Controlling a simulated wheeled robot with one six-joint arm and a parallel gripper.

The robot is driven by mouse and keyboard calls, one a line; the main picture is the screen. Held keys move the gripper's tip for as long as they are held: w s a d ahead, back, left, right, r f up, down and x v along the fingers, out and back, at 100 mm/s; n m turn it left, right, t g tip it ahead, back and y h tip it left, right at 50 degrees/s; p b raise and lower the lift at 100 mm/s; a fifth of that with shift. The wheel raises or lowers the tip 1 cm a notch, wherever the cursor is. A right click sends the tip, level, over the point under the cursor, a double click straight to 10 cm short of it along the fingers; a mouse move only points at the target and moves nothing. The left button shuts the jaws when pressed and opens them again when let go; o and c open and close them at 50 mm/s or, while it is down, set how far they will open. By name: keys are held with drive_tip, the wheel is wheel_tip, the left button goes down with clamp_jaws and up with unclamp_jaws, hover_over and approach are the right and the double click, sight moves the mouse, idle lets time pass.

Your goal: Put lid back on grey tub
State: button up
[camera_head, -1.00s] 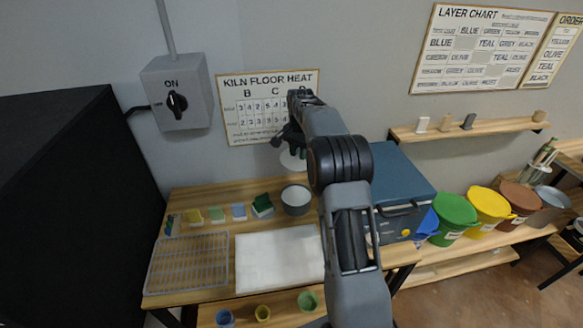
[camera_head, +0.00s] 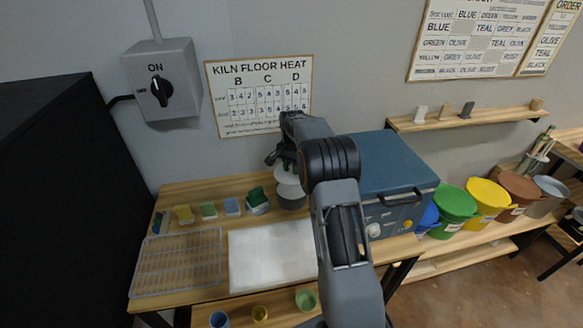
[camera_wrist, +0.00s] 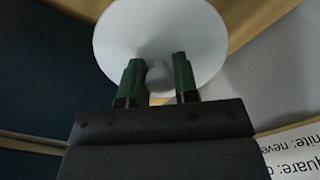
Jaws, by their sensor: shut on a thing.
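My gripper (camera_wrist: 158,80) is shut on the knob of a pale round lid (camera_wrist: 128,38), with one green finger on each side of the knob in the wrist view. In the head view the lid (camera_head: 287,174) is at the back of the table, by the wall, partly behind my arm. The tub is not clearly visible in the wrist view.
A wire rack (camera_head: 178,262) and a white slab (camera_head: 270,255) lie in front. A blue kiln-like box (camera_head: 395,175) stands close on the right, with coloured buckets beyond.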

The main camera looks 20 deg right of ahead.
drive_tip(key=shift+f+b, duration=1.9)
drive_tip(key=shift+f, duration=1.05)
drive_tip(key=shift+a+r, duration=0.1)
drive_tip(key=shift+a, duration=0.05)
drive_tip(key=shift+f, duration=0.2)
idle(0.4)
drive_tip(key=o, duration=1.5)
drive_tip(key=shift+c, duration=0.2)
